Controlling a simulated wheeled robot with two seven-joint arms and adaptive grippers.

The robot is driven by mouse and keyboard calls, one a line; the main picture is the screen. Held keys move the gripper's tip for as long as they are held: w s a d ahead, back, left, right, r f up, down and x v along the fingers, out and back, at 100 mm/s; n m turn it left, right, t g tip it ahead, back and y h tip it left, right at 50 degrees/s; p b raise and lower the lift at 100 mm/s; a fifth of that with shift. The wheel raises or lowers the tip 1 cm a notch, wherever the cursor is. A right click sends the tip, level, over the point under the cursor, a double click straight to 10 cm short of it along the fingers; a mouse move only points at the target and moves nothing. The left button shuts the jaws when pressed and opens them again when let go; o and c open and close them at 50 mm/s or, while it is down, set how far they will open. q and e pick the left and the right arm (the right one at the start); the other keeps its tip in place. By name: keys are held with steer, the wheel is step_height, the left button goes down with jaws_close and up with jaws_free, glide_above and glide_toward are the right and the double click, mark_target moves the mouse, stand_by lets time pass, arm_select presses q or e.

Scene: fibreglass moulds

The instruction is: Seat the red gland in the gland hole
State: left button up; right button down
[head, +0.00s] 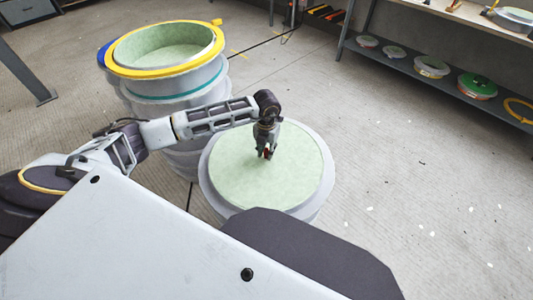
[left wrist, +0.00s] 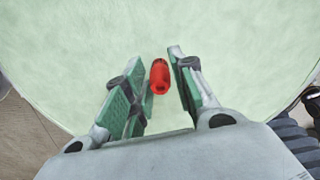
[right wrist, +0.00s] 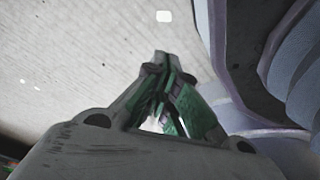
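The red gland (left wrist: 160,76) shows in the left wrist view between the fingertips of my left gripper (left wrist: 155,72), with a gap visible on each side. The gripper is open. In the head view my left gripper (head: 265,153) points down over the pale green top (head: 235,180) of a round grey mould, and a speck of red shows at its tips. I cannot tell whether the gland touches the surface. The gland hole cannot be made out in any view. My right gripper (right wrist: 161,62) has its fingertips together, with nothing visible between them.
A stack of grey moulds with a yellow rim (head: 150,72) stands behind my left arm. A shelf (head: 450,85) at the back right holds several lids and rings. The concrete floor (head: 400,170) to the right is open. Grey curved walls (right wrist: 245,70) lie right of my right gripper.

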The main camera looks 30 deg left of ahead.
arm_select(q)
steer(key=c, duration=0.4)
steer(key=shift+r, duration=0.1)
